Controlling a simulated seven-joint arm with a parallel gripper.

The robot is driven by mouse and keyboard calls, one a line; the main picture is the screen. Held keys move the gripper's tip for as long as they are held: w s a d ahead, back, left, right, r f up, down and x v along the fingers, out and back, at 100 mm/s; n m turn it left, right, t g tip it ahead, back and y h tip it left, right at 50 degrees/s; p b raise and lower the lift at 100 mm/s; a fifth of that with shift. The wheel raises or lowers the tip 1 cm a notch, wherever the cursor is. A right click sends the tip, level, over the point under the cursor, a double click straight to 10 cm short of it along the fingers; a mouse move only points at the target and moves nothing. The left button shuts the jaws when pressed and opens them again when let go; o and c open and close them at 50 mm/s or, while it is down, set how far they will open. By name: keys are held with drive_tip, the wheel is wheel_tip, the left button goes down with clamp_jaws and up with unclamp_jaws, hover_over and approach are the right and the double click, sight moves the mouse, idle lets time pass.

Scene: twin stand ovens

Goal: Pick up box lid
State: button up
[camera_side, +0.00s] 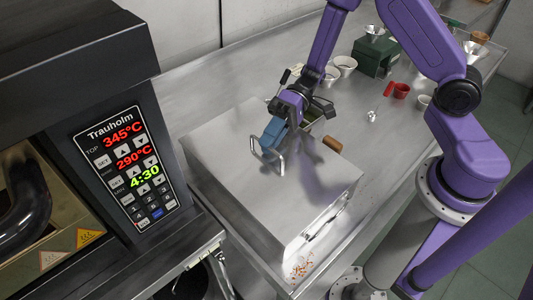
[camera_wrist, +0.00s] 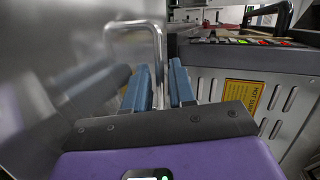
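The box lid (camera_side: 235,145) is the flat silver metal top of a large box, lying level on it in the side view. A bent metal handle (camera_side: 281,164) stands up from the lid. The handle also shows in the wrist view (camera_wrist: 133,24), beside the lid's shiny face (camera_wrist: 50,70). My gripper (camera_side: 268,140) is at the handle, above the lid. In the wrist view its two blue fingers (camera_wrist: 160,85) stand either side of one leg of the handle, with narrow gaps showing. The fingers look partly open, and firm contact is not visible.
A black oven with a lit control panel (camera_side: 127,160) stands close on the left. Orange bits (camera_side: 300,268) lie near the box's front. Bare metal counter (camera_side: 185,95) lies behind the box.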

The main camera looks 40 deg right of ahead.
clamp_jaws()
idle(1.5)
